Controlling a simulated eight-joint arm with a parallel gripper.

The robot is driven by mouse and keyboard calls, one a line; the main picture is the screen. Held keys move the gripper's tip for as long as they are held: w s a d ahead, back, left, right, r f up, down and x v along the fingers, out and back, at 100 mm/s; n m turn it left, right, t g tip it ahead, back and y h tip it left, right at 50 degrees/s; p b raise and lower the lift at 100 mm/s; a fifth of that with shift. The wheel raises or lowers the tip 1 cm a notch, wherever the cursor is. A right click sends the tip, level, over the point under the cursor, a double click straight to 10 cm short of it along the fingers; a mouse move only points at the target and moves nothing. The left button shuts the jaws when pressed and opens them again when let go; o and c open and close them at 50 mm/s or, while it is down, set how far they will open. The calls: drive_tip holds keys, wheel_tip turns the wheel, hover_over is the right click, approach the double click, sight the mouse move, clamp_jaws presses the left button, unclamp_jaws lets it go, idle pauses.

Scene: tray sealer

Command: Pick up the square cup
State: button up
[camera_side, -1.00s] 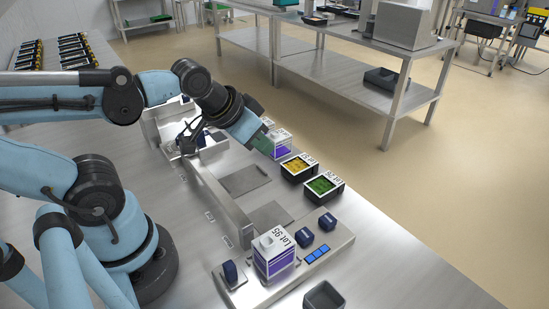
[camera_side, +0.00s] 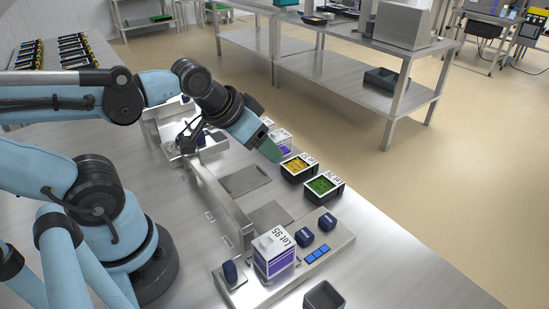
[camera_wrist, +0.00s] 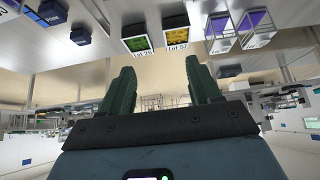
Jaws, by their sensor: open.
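The square cup (camera_side: 324,297) is a small grey open-topped cup standing on the table at the bottom edge of the side view, partly cut off. I cannot make it out in the wrist view. My gripper (camera_side: 274,151) is up and far from the cup, beside the black trays with labels. In the wrist view its two green fingers (camera_wrist: 163,82) are apart with nothing between them.
A black tray with green contents (camera_side: 324,187) and one with yellow contents (camera_side: 299,167) lie near my gripper. Bare table lies right of the cup.

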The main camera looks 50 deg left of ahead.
drive_tip(key=o, duration=0.4)
drive_tip(key=shift+c, duration=0.2)
drive_tip(key=m+g, duration=0.7)
drive_tip(key=m, duration=2.9)
hover_over(323, 306)
wheel_tip(323, 306, down, 3)
drive_tip(key=shift+f, duration=5.35)
